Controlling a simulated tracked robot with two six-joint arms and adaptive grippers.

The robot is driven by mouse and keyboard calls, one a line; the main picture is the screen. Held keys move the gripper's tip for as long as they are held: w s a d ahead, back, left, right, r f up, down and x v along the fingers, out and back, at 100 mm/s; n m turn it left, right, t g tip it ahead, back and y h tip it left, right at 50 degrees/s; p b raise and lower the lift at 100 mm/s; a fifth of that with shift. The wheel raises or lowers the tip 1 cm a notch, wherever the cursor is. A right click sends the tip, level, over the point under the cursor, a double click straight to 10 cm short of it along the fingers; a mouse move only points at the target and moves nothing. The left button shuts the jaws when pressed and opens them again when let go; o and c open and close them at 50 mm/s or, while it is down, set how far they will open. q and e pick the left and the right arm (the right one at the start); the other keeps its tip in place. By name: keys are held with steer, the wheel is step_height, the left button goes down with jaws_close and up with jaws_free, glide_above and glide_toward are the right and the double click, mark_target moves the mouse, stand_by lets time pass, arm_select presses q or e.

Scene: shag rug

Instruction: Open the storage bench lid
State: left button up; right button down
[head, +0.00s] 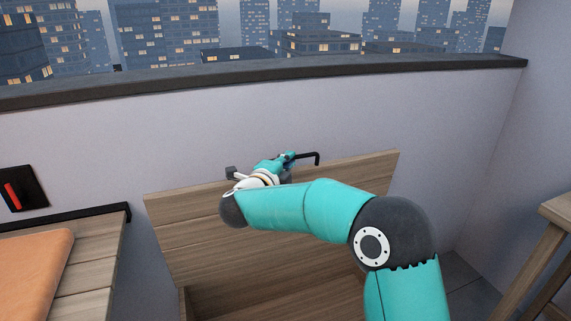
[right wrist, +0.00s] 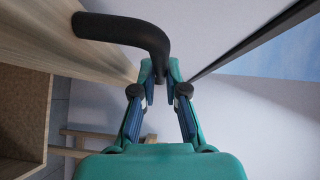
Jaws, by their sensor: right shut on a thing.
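The storage bench lid (head: 365,178) is a wooden plank panel standing steeply raised, its inner box partly visible below it. A black bar handle (head: 312,155) sits at the lid's top edge. My right gripper (head: 287,161) is shut on the handle; my own arm hides part of the lid and the box. In the right wrist view the curved black handle (right wrist: 140,32) runs from the lid's wooden face (right wrist: 40,30) down between the fingers of the right gripper (right wrist: 160,72). My left gripper is not in view.
The bench's open box (head: 270,303) lies below the lid. A wooden seat with an orange cushion (head: 35,260) stands at left. A wooden stool (head: 540,255) is at right. A pale wall (head: 470,130) with a dark ledge (head: 300,72) rises behind the lid.

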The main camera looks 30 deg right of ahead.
steer(key=c, duration=1.5)
jaws_free()
steer(key=shift+f, duration=0.2)
steer(key=shift+r, duration=0.1)
steer(key=v, duration=1.2)
